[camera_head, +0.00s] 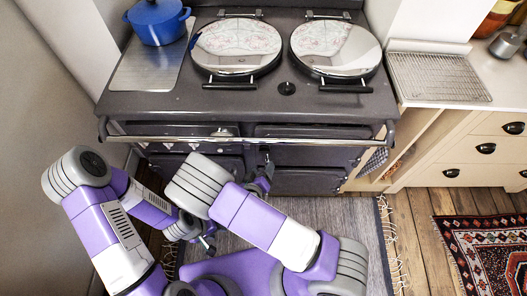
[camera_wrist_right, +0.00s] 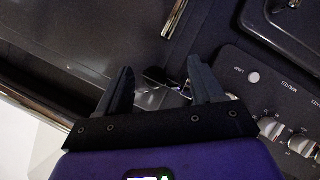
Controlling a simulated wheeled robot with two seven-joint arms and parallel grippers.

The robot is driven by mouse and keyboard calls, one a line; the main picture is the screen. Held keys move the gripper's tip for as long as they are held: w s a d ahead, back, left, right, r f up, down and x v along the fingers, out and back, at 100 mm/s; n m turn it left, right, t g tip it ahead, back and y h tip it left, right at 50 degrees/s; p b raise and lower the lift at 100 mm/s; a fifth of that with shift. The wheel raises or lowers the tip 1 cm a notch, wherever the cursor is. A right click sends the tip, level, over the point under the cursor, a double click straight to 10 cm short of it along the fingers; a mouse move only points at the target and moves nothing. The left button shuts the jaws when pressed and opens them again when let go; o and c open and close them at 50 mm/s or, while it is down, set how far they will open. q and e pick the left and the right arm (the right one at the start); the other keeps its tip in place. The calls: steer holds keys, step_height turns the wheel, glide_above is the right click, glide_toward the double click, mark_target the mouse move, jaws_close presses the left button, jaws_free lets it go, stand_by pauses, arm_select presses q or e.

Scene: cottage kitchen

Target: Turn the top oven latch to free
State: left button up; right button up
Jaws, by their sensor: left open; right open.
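The dark range oven (camera_head: 180,103) stands ahead with its doors below a steel front rail (camera_head: 240,139). My right gripper (camera_head: 265,175) reaches to the middle of the oven front, between the left and right doors. In the right wrist view the right gripper (camera_wrist_right: 165,80) is open. A small shiny metal piece (camera_wrist_right: 180,91), perhaps the top oven latch, shows between or just beyond its fingertips; I cannot tell whether they touch it. The latch's turn is unclear. My left gripper (camera_head: 207,245) is open and empty, low over the floor, away from the oven.
A control panel (camera_wrist_right: 255,77) with knobs lies right of the right gripper in the wrist view. The rail overhangs the doors. Two round lids (camera_head: 237,45) and a blue pot (camera_head: 158,20) are on top. A checked towel (camera_head: 376,160) hangs at right. A grey rug (camera_head: 340,215) covers the floor.

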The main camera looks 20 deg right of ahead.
mark_target(264, 152)
steer(key=shift+t+h, duration=0.5)
steer(key=shift+t, duration=0.3)
steer(key=w+d, duration=0.1)
steer(key=w, duration=0.1)
steer(key=w+b, duration=0.1)
steer(key=w, duration=0.1)
steer(key=w+d+r+b, duration=0.1)
steer(key=w, duration=0.2)
steer(key=shift+d, duration=0.35)
jaws_close()
